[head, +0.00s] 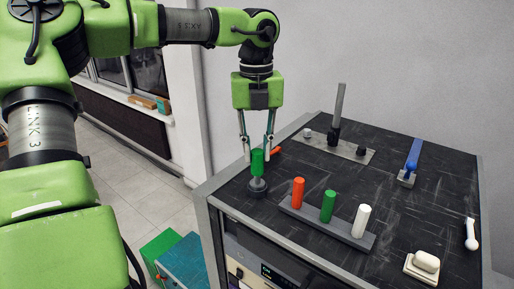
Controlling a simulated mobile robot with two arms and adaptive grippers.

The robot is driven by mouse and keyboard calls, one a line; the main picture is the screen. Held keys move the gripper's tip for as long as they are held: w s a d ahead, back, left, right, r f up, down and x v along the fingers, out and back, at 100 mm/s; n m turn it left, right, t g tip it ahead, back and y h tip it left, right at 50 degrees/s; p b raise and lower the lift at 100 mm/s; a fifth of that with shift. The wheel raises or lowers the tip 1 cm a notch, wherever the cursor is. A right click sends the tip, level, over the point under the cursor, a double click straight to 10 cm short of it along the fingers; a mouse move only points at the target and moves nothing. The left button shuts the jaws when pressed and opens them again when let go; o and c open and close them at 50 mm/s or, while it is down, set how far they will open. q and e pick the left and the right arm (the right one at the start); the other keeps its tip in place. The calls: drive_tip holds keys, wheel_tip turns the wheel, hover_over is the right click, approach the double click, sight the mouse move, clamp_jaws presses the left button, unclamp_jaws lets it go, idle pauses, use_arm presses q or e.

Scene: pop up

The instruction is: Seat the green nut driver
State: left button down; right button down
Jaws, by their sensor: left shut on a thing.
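My left gripper (257,148) points down over the near left part of the dark bench top. Its two thin fingers are shut on the upright green nut driver (257,163). A dark round base (258,188) shows directly under the green handle; whether the driver rests in it or just above it I cannot tell. A grey rack (341,238) to the right holds an orange handle (298,192), another green handle (328,206) and a white handle (362,221), all upright. My right gripper is not in view.
A grey plate (348,151) with a tall post (338,106) stands behind. An orange piece (276,150) lies by the fingers, partly hidden. A blue lever (413,154), a white-ended handle (471,236) and a white block (426,261) are at the right. Bare bench top lies between.

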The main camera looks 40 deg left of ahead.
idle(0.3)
use_arm(q)
drive_tip(key=c, duration=1.7)
unclamp_jaws()
drive_tip(key=shift+f, duration=0.1)
wheel_tip(320, 180, up, 12)
drive_tip(key=shift+r, duration=0.1)
